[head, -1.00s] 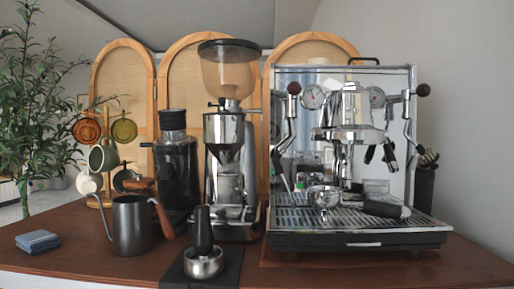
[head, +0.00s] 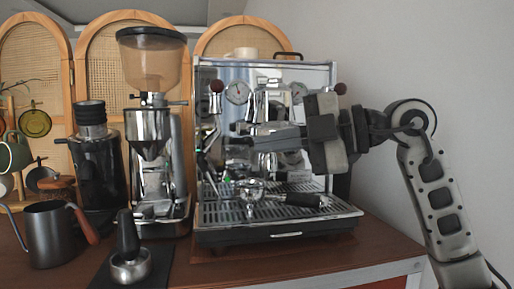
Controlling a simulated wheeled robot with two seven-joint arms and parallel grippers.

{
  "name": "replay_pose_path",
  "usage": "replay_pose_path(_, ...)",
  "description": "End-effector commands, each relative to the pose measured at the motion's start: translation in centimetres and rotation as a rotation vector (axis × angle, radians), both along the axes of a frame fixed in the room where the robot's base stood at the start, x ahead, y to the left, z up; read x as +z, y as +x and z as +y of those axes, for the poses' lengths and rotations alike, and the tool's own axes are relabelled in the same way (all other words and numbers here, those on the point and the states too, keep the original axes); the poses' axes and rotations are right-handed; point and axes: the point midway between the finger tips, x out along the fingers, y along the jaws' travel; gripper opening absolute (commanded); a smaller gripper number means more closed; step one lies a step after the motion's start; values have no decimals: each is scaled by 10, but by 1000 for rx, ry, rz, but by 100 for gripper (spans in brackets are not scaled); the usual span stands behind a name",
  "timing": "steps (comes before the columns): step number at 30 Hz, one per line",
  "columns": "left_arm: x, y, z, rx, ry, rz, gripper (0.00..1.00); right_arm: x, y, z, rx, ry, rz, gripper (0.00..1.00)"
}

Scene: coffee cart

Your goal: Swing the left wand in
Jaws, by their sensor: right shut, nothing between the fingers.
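The espresso machine (head: 285,238) stands in the middle of the head view. Its left wand (head: 206,150) is a thin metal tube hanging on the machine's left front, below the left dark knob (head: 216,86). My right gripper (head: 240,135) reaches in from the right across the machine's front. Its fingers point left, appear shut and empty, and end just right of the left wand. I cannot tell if they touch it. The arm hides the group head and the right wand. My left gripper is not in view.
A portafilter (head: 250,192) lies on the drip tray (head: 220,217). A tall grinder (head: 152,135) stands close left of the machine. A dark pitcher (head: 49,235) and a tamper (head: 130,262) stand at the front left. The counter's front right (head: 375,252) is clear.

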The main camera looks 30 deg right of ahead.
Motion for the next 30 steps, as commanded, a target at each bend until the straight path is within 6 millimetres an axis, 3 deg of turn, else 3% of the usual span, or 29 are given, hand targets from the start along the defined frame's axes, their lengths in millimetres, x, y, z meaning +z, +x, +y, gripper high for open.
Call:
replay_pose_path(12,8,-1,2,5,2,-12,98,-16,58,63,6,3,0,0)
replay_pose_path(21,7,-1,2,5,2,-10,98,-29,90,61,5,2,-1,0)
replay_pose_path(30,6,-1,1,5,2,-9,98,-30,92,60,5,0,-2,0)
